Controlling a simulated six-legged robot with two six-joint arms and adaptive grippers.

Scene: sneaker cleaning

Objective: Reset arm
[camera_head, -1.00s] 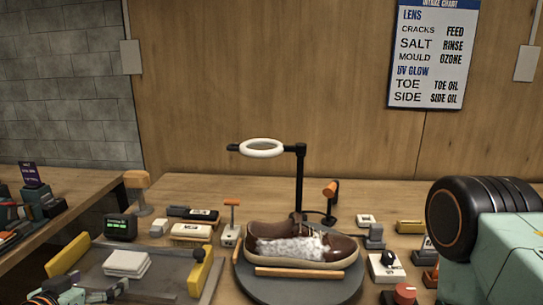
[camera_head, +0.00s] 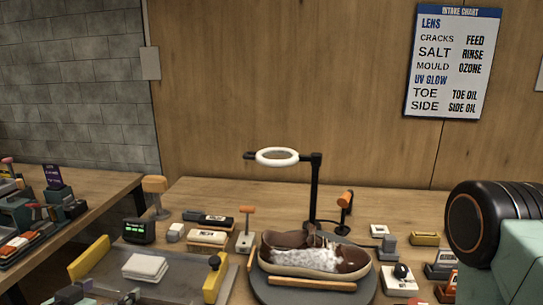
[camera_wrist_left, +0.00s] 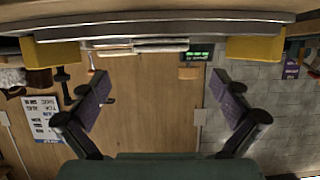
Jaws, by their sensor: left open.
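My left gripper (camera_head: 98,296) shows at the lower left edge of the head view, partly cut off, at the near side of the grey tray. In the left wrist view its two dark fingers (camera_wrist_left: 165,90) are spread wide, with nothing between them. A brown sneaker (camera_head: 318,254) with a whitish, foamy-looking patch on its side sits on a dark round turntable (camera_head: 275,290), well to the right of this gripper. My right gripper is not in view.
A grey tray (camera_head: 185,270) with yellow end pieces holds a folded white cloth (camera_head: 145,267). A ring lamp (camera_head: 277,157) on a black post stands behind the sneaker. Small tools and blocks crowd the table on both sides. A side table (camera_head: 100,205) with more items stands at left.

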